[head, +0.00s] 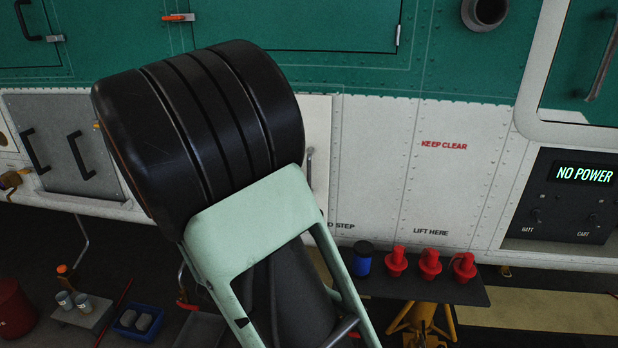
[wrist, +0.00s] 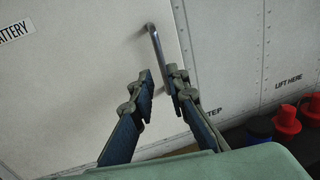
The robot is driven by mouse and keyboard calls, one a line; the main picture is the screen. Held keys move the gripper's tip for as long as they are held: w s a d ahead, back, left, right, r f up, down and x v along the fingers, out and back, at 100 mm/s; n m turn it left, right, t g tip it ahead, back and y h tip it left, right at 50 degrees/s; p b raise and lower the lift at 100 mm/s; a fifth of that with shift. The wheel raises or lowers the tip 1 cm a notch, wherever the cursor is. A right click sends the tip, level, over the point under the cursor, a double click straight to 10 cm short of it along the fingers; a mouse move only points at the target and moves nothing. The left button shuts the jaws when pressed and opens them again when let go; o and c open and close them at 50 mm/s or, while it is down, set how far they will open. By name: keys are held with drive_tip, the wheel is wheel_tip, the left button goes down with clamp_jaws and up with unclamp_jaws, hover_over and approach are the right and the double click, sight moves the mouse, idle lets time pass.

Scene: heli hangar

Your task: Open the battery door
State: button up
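The battery door (wrist: 90,85) is a pale panel on the aircraft's side, marked with a label ending in "ATTERY" (wrist: 15,31). It looks shut, with its right edge just right of the handle. The handle (wrist: 154,42) is an upright metal bar; in the head view only a sliver of it (head: 309,160) shows beside my arm, on the visible strip of door (head: 321,130). My gripper (wrist: 162,81) is open, its two fingers apart around the lower part of the bar in the picture. Contact cannot be told. My arm hides the gripper in the head view.
A dark shelf (head: 468,293) below right holds a blue can (head: 361,260) and red plugs (head: 430,265). A "NO POWER" panel (head: 562,200) is at far right. A grey hatch with black handles (head: 50,115) is at left. Low trays and cups stand lower left.

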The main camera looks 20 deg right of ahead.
sight(308, 176)
drive_tip(key=x, duration=0.9)
drive_tip(key=shift+s, duration=0.1)
drive_tip(key=shift+c, duration=0.7)
clamp_jaws()
